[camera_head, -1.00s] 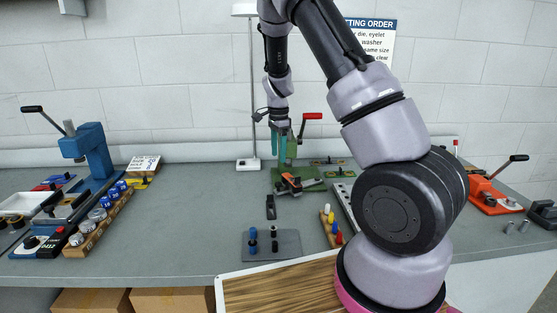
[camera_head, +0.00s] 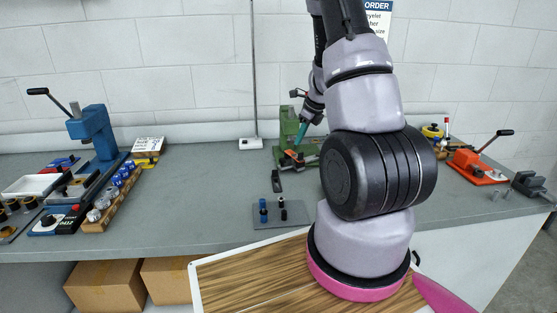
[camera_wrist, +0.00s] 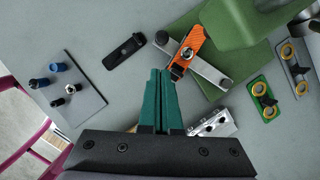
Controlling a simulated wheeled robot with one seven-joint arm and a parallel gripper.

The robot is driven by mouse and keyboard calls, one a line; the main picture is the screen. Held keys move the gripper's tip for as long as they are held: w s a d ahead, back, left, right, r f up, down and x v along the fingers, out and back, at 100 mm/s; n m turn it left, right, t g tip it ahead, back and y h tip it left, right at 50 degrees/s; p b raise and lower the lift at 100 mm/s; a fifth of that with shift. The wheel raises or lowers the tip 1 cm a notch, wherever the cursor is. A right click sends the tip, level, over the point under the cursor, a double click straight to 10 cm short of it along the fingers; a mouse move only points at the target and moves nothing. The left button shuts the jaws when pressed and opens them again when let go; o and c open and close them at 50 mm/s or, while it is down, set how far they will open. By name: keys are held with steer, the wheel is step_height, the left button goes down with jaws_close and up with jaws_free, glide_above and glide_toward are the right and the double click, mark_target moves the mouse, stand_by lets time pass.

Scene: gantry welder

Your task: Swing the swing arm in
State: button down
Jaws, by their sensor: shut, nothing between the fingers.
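The green press (camera_head: 287,122) stands at the back middle of the bench, and its green base and body (camera_wrist: 233,22) fill the top right of the wrist view. An orange bar (camera_wrist: 196,40) and a pale grey bar (camera_wrist: 212,73) cross over the base edge at a dark pivot; I take one of these to be the swing arm but cannot tell which. The grey bar sticks out past the base on the left. My gripper (camera_wrist: 161,72) has its teal fingers shut and empty, just left of and below the bars, apart from them. In the head view my arm partly hides the press.
A black strap-like piece (camera_wrist: 124,51) lies left of the bars. A grey plate (camera_wrist: 66,90) with blue and black pegs lies farther left. A silver block (camera_wrist: 212,124) is close right of my fingers. Blue press (camera_head: 92,130) and orange press (camera_head: 470,165) stand at the sides.

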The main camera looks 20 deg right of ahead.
glide_toward(286, 167)
steer(key=x, duration=0.4)
steer(key=shift+a+f, duration=0.15)
steer(key=shift+f, duration=0.25)
steer(key=w+m, duration=0.2)
steer(key=w, duration=0.1)
steer(key=w+a+m+h, duration=0.1)
steer(key=shift+w+t, duration=0.2)
steer(key=shift+t, duration=0.1)
steer(key=shift+w+d+m, duration=0.1)
steer(key=shift+w+m, duration=0.2)
steer(key=shift+m, duration=0.2)
